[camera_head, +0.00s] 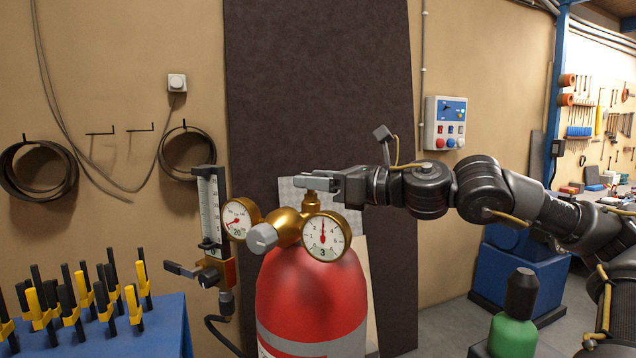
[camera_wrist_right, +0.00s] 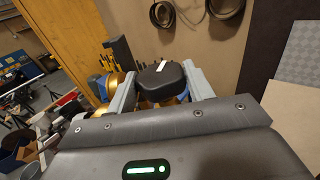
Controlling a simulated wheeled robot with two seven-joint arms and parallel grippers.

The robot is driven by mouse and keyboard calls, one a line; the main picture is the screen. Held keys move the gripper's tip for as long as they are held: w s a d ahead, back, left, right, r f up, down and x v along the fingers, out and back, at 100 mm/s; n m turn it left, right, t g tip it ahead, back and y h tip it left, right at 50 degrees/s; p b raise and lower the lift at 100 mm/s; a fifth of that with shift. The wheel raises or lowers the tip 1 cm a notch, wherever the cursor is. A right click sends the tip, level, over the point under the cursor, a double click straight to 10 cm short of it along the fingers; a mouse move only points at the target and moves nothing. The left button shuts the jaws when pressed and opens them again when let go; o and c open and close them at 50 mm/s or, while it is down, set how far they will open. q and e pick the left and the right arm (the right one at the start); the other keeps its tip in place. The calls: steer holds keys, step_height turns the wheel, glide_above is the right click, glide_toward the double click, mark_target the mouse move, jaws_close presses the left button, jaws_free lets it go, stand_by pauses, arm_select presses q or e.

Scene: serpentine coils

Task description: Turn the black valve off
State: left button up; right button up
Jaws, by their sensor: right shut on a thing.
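The black valve (camera_wrist_right: 162,82) is a rounded dark knob with a small white mark on top. In the right wrist view it sits between the two grey fingers of my right gripper (camera_wrist_right: 162,88), which is shut on it. In the head view my right gripper (camera_head: 315,184) reaches in from the right, above the brass regulator (camera_head: 287,224) on the red cylinder (camera_head: 311,295). There its fingers hide the valve. Two round gauges flank the regulator, a left one (camera_head: 238,219) and a right one (camera_head: 325,237). My left gripper is not in view.
A flowmeter (camera_head: 212,208) with a hose stands left of the regulator, close to the left gauge. A blue table (camera_head: 150,335) with yellow and black clamps is at lower left. A green bottle (camera_head: 513,335) stands at lower right. A control box (camera_head: 445,123) hangs on the wall.

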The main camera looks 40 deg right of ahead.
steer(key=m+h, duration=0.1)
steer(key=m+h+b, duration=0.1)
steer(key=h, duration=0.1)
steer(key=m+t+h+b, duration=0.1)
steer(key=h, duration=0.1)
steer(key=shift+a+f+m, duration=0.15)
steer(key=shift+a+m, duration=0.15)
steer(key=shift+a+m+h+b, duration=0.1)
steer(key=shift+m+h+b, duration=1.1)
steer(key=shift+h, duration=0.8)
steer(key=o, duration=1)
steer(key=shift+s, duration=0.1)
